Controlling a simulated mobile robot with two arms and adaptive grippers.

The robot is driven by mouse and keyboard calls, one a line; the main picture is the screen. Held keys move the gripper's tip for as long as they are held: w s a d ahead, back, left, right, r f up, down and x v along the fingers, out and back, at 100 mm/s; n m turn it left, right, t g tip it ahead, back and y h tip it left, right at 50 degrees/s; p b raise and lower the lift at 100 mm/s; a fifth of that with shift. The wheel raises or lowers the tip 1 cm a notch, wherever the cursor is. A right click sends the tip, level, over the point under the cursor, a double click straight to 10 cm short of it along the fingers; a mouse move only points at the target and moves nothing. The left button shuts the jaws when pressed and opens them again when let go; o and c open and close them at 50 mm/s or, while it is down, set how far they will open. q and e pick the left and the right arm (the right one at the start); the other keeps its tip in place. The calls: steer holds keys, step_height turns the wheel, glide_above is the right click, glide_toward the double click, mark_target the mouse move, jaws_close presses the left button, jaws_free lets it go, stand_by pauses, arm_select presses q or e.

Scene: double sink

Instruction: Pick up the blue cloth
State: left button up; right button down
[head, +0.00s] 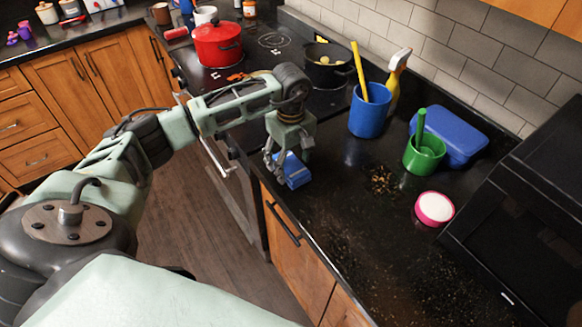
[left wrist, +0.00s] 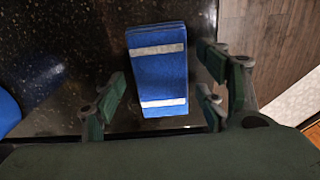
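The blue cloth (head: 294,171) is a folded blue block near the front edge of the black counter. In the left wrist view the blue cloth (left wrist: 158,72) shows two pale stripes and lies between the finger pairs. My left gripper (head: 283,166) points down over the cloth in the head view, and its fingers partly hide it. In the left wrist view the left gripper (left wrist: 165,105) is open, with gaps between its fingers and the cloth sides. My right gripper is in neither view.
A blue cup (head: 369,112) with a yellow handle in it, a green cup (head: 424,157), a blue box (head: 452,137) and a pink-rimmed round container (head: 434,208) stand to the right. A stove with a red pot (head: 218,46) and a black pot (head: 329,72) is behind. Crumbs (head: 382,181) lie on the counter.

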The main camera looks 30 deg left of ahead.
mark_target(291, 164)
arm_select(q)
steer(key=c, duration=0.9)
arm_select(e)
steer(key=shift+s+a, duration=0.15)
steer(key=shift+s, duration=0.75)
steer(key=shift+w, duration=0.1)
